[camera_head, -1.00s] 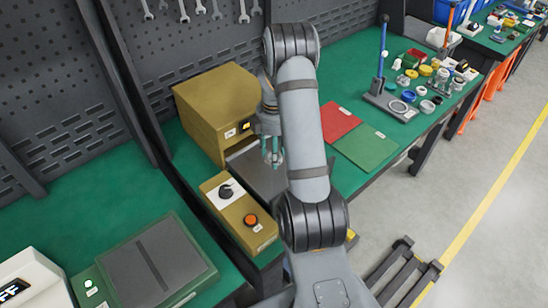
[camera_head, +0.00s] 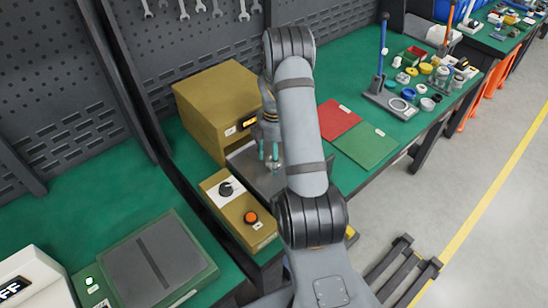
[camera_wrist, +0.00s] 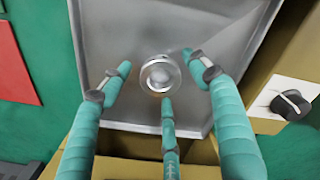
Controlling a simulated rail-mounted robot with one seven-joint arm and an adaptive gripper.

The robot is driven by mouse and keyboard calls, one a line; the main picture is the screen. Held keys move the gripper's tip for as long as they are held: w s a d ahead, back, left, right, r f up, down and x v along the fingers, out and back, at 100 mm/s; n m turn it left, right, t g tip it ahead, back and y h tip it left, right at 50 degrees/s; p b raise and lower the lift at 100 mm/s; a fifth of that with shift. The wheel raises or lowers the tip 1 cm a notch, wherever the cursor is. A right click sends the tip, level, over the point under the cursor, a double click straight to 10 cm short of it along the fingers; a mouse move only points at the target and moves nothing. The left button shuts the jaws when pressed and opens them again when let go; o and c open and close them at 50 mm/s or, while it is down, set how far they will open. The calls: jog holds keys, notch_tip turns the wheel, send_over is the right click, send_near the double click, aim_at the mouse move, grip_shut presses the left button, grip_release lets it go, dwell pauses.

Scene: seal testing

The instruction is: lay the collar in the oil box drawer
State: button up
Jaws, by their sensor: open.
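The collar (camera_wrist: 150,83), a small shiny metal ring, appears in the wrist view lying on the grey metal floor of the open drawer (camera_wrist: 110,45). In the head view the drawer (camera_head: 262,184) sticks out from the front of the tan oil box (camera_head: 205,108), partly hidden by my arm. My gripper (camera_wrist: 163,88) has teal fingers spread around the collar, with visible gaps between them and it. In the head view my gripper (camera_head: 268,154) is low over the drawer, and the collar is too small there to make out clearly.
A tan control box with a black knob and orange button (camera_head: 240,210) stands beside the drawer. A red mat (camera_head: 337,119) and a green mat (camera_head: 366,145) lie to the right. Beyond them is a stand with a blue lever (camera_head: 381,62) among several small parts.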

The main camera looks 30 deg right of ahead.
jog(key=shift+r, duration=0.1)
notch_tip(320, 180, up, 12)
dwell(0.6)
